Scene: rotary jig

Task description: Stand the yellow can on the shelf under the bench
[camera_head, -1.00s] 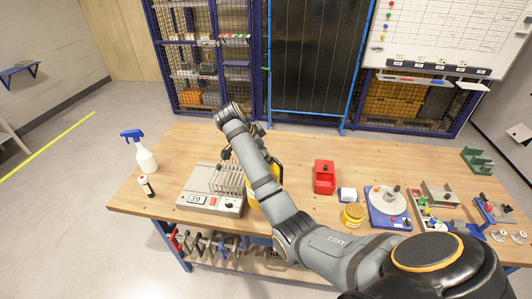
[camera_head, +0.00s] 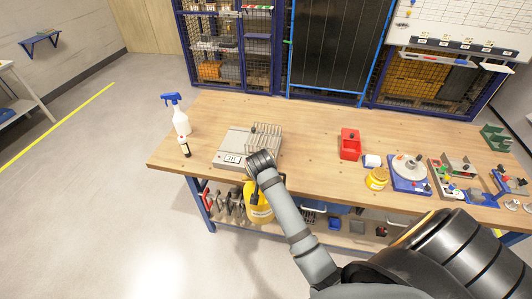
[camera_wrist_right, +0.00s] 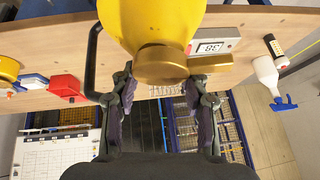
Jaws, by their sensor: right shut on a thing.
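The yellow can (camera_head: 257,206) hangs in front of the bench's front edge, below the bench top, in the head view. My right gripper (camera_wrist_right: 162,80) is shut on the can at its brass-coloured cap end. The can's yellow body (camera_wrist_right: 150,20) and dark side handle fill the top middle of the right wrist view. In the head view my right wrist covers the can's top and the fingers. The shelf (camera_head: 352,241) under the bench is partly visible behind and right of the can. My left gripper is not in view.
Clamps (camera_head: 226,200) occupy the shelf's left part; a blue bin (camera_head: 313,208) and small items stand farther right. The bench top (camera_head: 300,160) overhangs the shelf. A grey numbered device (camera_head: 238,150), spray bottle (camera_head: 181,120) and red bin (camera_head: 349,145) stand on top.

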